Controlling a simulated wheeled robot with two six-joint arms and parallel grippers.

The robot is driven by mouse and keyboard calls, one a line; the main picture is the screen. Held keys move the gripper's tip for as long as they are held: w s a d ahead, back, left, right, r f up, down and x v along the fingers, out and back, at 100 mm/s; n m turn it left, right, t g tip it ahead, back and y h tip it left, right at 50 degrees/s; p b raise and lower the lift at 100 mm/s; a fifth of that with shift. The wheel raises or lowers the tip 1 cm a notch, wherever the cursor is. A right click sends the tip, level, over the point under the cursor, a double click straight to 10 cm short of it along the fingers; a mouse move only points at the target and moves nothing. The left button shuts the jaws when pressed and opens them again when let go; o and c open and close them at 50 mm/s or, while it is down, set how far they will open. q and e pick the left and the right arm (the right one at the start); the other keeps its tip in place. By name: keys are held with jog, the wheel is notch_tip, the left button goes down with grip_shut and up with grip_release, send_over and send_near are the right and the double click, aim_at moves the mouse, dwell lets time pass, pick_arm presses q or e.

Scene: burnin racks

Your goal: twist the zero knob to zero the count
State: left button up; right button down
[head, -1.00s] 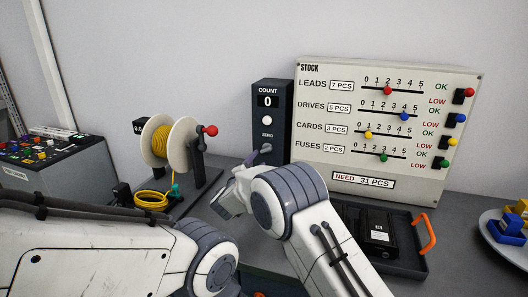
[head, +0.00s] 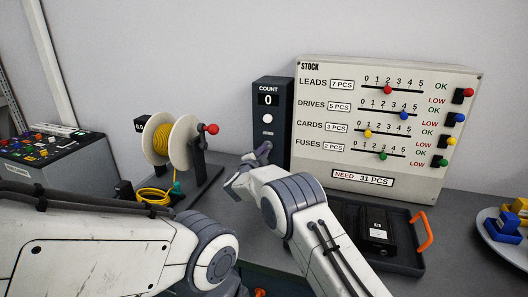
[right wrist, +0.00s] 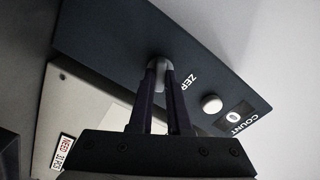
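The dark count box (head: 286,112) stands against the wall left of the stock board. Its display (head: 268,100) reads 0, with a round white button (head: 267,118) below. The grey zero knob (right wrist: 159,63) sits at the lower part of the box face, in the right wrist view between the tips of my right gripper (right wrist: 159,75). The fingers look closed on its sides. In the head view my right gripper (head: 261,152) reaches the knob and mostly hides it. My left arm is in the lower left, but its gripper is out of view.
The stock board (head: 325,183) with sliders and switches stands right of the box. A tray (head: 405,262) with a black device and orange handle lies in front. A yellow cable spool (head: 185,140) stands left. A plate of blocks (head: 490,238) is far right.

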jog(key=shift+n, duration=0.3)
jog(key=n+p, duration=0.3)
jog(key=n, duration=0.8)
jog(key=shift+p, duration=0.3)
jog(key=shift+n, duration=0.3)
dwell(0.3)
jog(key=c, duration=0.9)
grip_release()
jog(key=shift+o, duration=0.2)
